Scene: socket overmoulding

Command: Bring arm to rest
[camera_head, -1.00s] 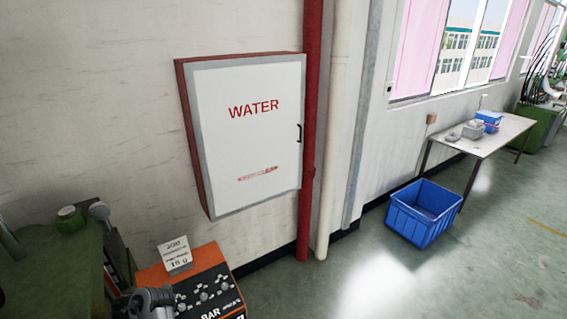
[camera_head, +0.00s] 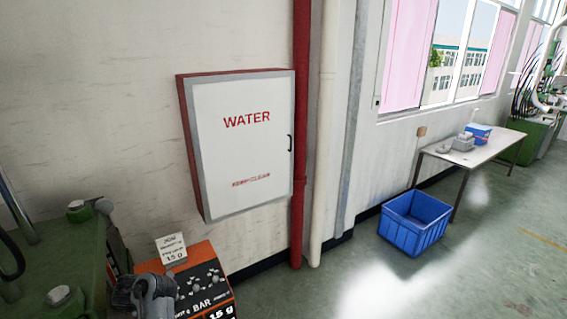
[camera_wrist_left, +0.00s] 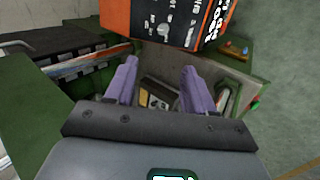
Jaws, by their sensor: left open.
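My left gripper (camera_wrist_left: 157,88) shows in the left wrist view with its two purple fingers well apart and nothing between them. Beyond the fingers is a recess of a green machine (camera_wrist_left: 40,115). A dark arm part, which seems to be mine, shows at the lower left of the head view, in front of the orange control box (camera_head: 205,278). The left fingertips are not visible in the head view. My right gripper is in neither view.
The orange box is close in front of the left fingers in the wrist view (camera_wrist_left: 165,20). A white WATER cabinet (camera_head: 240,150) hangs on the wall. A blue crate (camera_head: 415,222) stands on the floor beside a table (camera_head: 480,150). The floor at right is clear.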

